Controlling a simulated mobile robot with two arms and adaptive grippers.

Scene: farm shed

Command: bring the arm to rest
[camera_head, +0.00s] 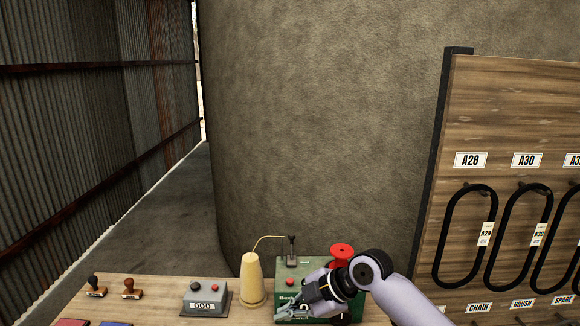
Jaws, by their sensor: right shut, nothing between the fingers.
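My right arm comes in from the lower right, and its gripper (287,314) is shut and empty. It is low over the bench, in front of a green box (288,273) and hiding part of the box's front. I cannot tell whether the fingers touch the box. My left gripper is not in view.
On the wooden bench (155,310) stand two stamps (128,288), a grey counter box (205,297) and a cream cone (252,280). A red round part (342,252) is behind my wrist. A wooden board (510,120) with hanging black belts (465,240) stands at the right.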

